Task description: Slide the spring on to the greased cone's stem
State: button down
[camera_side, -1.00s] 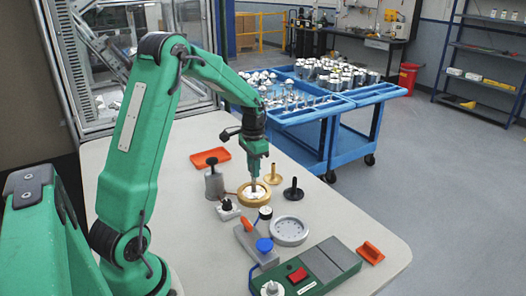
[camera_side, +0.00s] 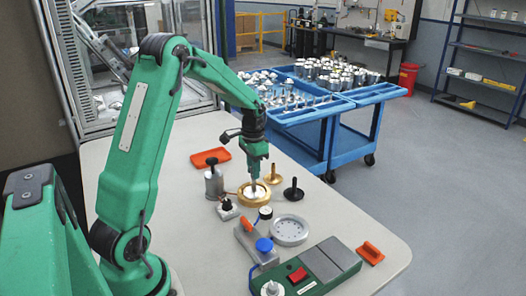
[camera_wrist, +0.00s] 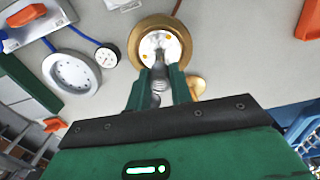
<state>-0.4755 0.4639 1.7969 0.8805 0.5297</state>
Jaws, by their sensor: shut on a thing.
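My gripper (camera_side: 255,180) points down over a brass ring (camera_side: 264,203). In the wrist view my gripper (camera_wrist: 162,76) is shut on a grey coil spring (camera_wrist: 157,86), held between the green fingers. Inside the brass ring (camera_wrist: 196,45) lies a pale round part (camera_wrist: 148,48) with yellow spots that look like grease. A thin metal stem (camera_wrist: 160,54) shows at its middle, just beyond the spring. It looks like the greased cone, though the fingers partly hide it. Whether the spring is around the stem or just above it, I cannot tell.
A gold cone-like part (camera_side: 272,177) and a black one (camera_side: 293,191) stand right of the ring. A grey can (camera_side: 214,183), a dial gauge (camera_side: 265,213), a grey perforated dish (camera_side: 289,230) and a green box (camera_side: 312,270) are close by. An orange tray (camera_side: 210,157) lies behind.

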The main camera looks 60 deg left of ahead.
jog(key=shift+f, duration=0.95)
dwell(2.1)
jog(key=c, duration=0.7)
grip_release()
jog(key=shift+r, duration=0.15)
jog(key=shift+r, duration=3.85)
